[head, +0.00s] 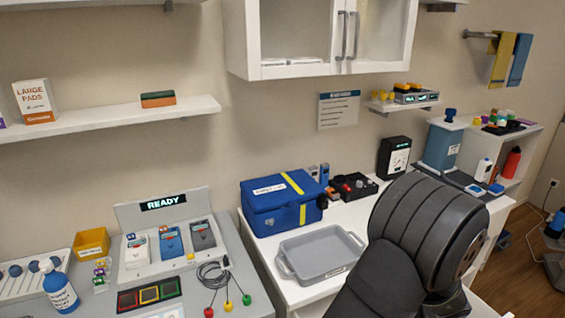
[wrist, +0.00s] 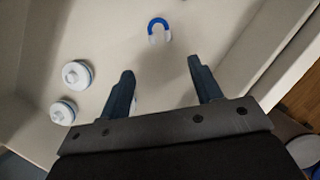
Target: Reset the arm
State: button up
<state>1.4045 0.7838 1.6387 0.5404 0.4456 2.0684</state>
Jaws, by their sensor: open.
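My gripper (wrist: 160,68) shows in the wrist view with its two dark fingers spread wide apart. It is open, and nothing is between the fingers. Past the fingertips is a pale surface with a blue and white U-shaped piece (wrist: 158,27) on it, apart from the fingers. In the head view my dark arm fills the lower right, and I cannot make out the gripper there. The arm hides part of the white counter behind it.
Two white round items (wrist: 76,74) are left of my fingers. In the head view, a grey tray (head: 318,256) and a blue case (head: 282,202) stand left of my arm. A READY panel (head: 163,203) is farther left. A white cabinet (head: 290,40) hangs above.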

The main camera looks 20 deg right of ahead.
jog(key=x, duration=1.1)
jog(key=shift+a+f, duration=0.1)
jog(key=shift+f, duration=0.25)
notch_tip(320, 180, up, 33)
jog(key=w+d+n+y, duration=0.1)
jog(key=w+n, duration=0.1)
jog(key=w, duration=0.6)
jog(key=w+d+n+t+y, duration=0.1)
jog(key=w+d+n, duration=0.1)
jog(key=w, duration=0.6)
jog(key=shift+w+r+n, duration=0.35)
jog(key=shift+w+n, duration=0.05)
jog(key=shift+n, duration=0.3)
